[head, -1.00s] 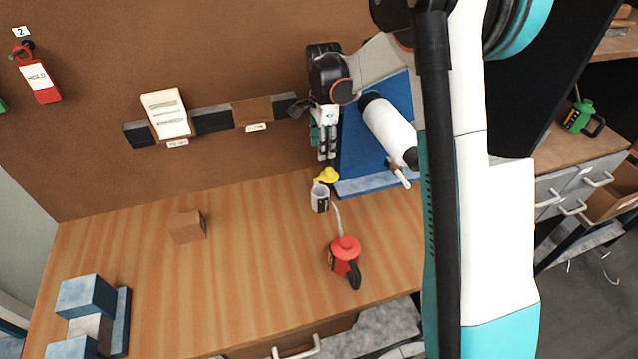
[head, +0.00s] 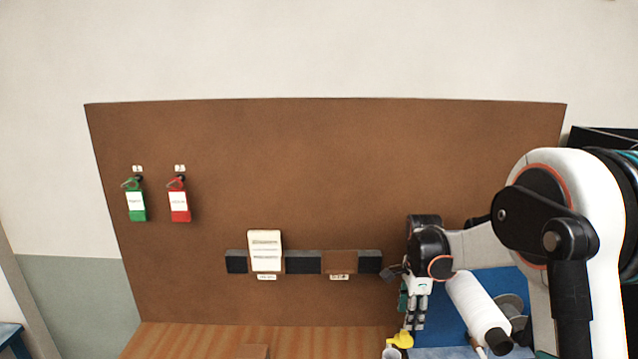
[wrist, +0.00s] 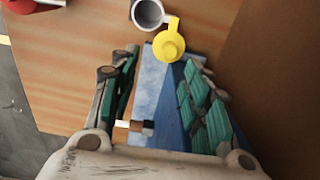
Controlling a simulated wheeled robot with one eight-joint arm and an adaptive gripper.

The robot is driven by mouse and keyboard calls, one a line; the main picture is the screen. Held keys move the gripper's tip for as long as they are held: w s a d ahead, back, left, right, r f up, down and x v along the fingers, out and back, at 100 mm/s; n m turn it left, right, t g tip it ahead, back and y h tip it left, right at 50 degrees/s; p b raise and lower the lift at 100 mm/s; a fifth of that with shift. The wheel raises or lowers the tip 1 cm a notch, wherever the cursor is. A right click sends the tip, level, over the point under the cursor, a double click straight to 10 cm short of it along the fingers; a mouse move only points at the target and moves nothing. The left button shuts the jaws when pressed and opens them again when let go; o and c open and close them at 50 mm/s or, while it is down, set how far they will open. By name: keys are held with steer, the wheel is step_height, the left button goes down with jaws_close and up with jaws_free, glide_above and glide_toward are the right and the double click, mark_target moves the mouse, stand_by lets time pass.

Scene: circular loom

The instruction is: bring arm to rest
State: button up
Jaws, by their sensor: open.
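My gripper (head: 417,312) hangs fingers down at the right of the brown back panel, in front of a blue stand. In the wrist view my gripper (wrist: 160,100) shows its two teal-padded fingers spread wide with nothing held between them. Beyond the fingertips are a yellow-capped item (wrist: 169,46) and a grey cup (wrist: 149,13), both apart from the fingers. My arm reaches in from the right in the head view and covers part of the blue stand.
A white spool (head: 477,308) sits at the blue stand (head: 440,335), close right of my gripper. A dark rail (head: 302,262) with a white card (head: 265,251) is on the panel (head: 330,180). Green (head: 136,205) and red (head: 179,205) tags hang left. The panel's middle is clear.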

steer(key=s+a+r+n+t+b, duration=0.1)
steer(key=s+r+n+t+b, duration=0.15)
steer(key=s+r+n, duration=0.4)
steer(key=s+a+r+n+t+b, duration=0.1)
steer(key=s+a+r+n+b, duration=0.2)
steer(key=s, duration=0.6)
steer(key=s+f+n+t+b, duration=0.2)
steer(key=s+n, duration=0.2)
steer(key=s, duration=0.3)
steer(key=s+f+n+t+b, duration=0.1)
steer(key=s+f+n+b, duration=0.2)
steer(key=s, duration=0.4)
steer(key=shift+s+f+n+t+b, duration=0.3)
steer(key=shift+s+n+t, duration=0.1)
steer(key=shift+n, duration=0.35)
